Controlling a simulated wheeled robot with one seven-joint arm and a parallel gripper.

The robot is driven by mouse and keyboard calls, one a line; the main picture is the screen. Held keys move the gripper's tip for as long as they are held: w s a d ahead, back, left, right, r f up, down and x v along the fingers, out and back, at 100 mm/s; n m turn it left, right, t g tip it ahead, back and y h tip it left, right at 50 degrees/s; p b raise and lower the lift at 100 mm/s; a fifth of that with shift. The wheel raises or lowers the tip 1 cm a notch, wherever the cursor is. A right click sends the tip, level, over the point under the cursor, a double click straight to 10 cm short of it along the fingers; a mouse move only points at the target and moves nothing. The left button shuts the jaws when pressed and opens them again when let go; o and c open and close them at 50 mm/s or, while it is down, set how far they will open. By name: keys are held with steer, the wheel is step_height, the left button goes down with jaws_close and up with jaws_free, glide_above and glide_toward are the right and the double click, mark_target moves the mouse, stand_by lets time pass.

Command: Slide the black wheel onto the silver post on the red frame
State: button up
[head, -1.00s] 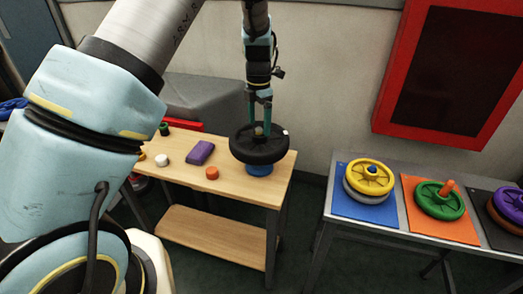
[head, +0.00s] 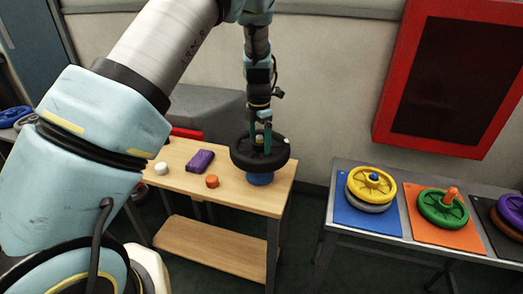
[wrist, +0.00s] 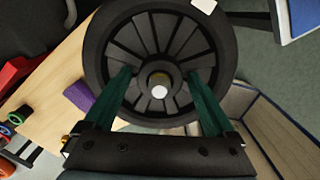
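Only a red part (head: 187,133) shows behind the table; I cannot make out a silver post.
The wooden table (head: 235,195) also holds a purple block (head: 200,160), an orange piece (head: 212,181) and a white piece (head: 161,168). A grey table (head: 320,215) on the right carries yellow, green and purple wheels on coloured mats. A red-framed panel (head: 388,110) hangs on the wall.

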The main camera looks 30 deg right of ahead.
steer(key=shift+s+a+f, duration=0.1)
steer(key=shift+s+f, duration=0.1)
steer(key=shift+f, duration=0.4)
steer(key=shift+s+a+f, duration=0.1)
steer(key=shift+s+f, duration=0.05)
steer(key=shift+f, duration=0.4)
steer(key=c, duration=0.7)
steer(key=shift+r, duration=0.1)
steer(key=shift+c, duration=0.4)
steer(key=shift+r, duration=0.1)
steer(key=shift+d+r+p, duration=0.1)
steer(key=shift+r+p, duration=0.05)
steer(key=shift+p, duration=0.2)
steer(key=shift+w+r, duration=0.1)
steer(key=shift+r, duration=0.1)
jaws_close()
steer(key=shift+w+d+r+p, duration=0.1)
steer(key=shift+w+r+p, duration=0.1)
steer(key=shift+r+p, duration=1.2)
steer(key=shift+p, duration=0.05)
steer(key=shift+w+r, duration=0.1)
steer(key=shift+w+d+r+p, duration=0.1)
steer(key=shift+r+p, duration=1.5)
steer(key=shift+r, duration=0.2)
